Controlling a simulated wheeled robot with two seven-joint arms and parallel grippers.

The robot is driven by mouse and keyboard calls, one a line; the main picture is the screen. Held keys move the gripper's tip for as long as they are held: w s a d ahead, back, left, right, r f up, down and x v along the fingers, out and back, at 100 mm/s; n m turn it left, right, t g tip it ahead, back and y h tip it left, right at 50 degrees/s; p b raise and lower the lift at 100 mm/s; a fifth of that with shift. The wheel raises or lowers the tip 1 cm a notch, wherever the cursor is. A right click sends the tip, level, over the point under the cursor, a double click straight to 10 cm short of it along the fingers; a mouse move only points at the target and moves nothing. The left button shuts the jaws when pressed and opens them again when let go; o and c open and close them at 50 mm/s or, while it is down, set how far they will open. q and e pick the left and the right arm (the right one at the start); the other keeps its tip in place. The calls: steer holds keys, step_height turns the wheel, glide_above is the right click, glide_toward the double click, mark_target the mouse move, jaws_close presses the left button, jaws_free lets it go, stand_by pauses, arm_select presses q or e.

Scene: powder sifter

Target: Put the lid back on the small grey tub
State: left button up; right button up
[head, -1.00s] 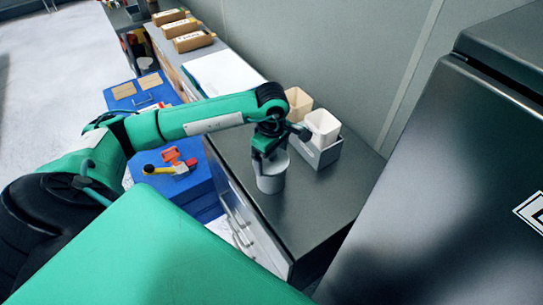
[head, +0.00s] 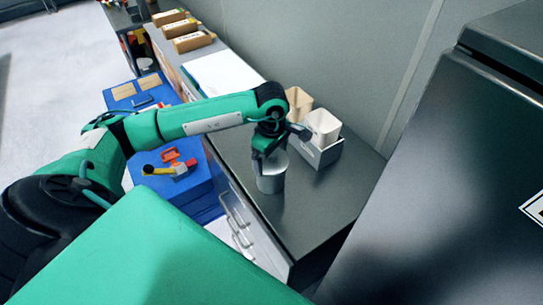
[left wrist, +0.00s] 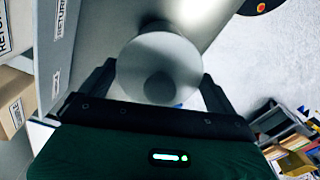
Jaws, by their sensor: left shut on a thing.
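The small grey tub (head: 271,181) stands upright on the dark counter (head: 318,204). My left gripper (head: 268,154) is directly above it, pointing down, at the height of its top. In the left wrist view a round grey disc, the lid (left wrist: 160,62), lies between the two fingers of my left gripper (left wrist: 158,84). The gripper is shut on the lid. The lid appears to be at the tub's rim, but I cannot tell whether it is fully seated. The gripper partly hides the tub's top. My right gripper is not in view.
A grey holder (head: 322,154) with a white cup (head: 323,127) and a beige cup (head: 298,104) stands just behind the tub. A tall dark cabinet (head: 450,180) rises at the right. Blue boxes (head: 190,194) are left of the counter. The counter's front right is clear.

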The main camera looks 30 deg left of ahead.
arm_select(q)
steer(key=shift+b, duration=0.45)
stand_by(0.6)
stand_by(0.4)
steer(key=o, duration=0.6)
steer(key=shift+o, duration=0.2)
steer(key=shift+r+p, duration=1.3)
steer(key=shift+r, duration=2.2)
jaws_close()
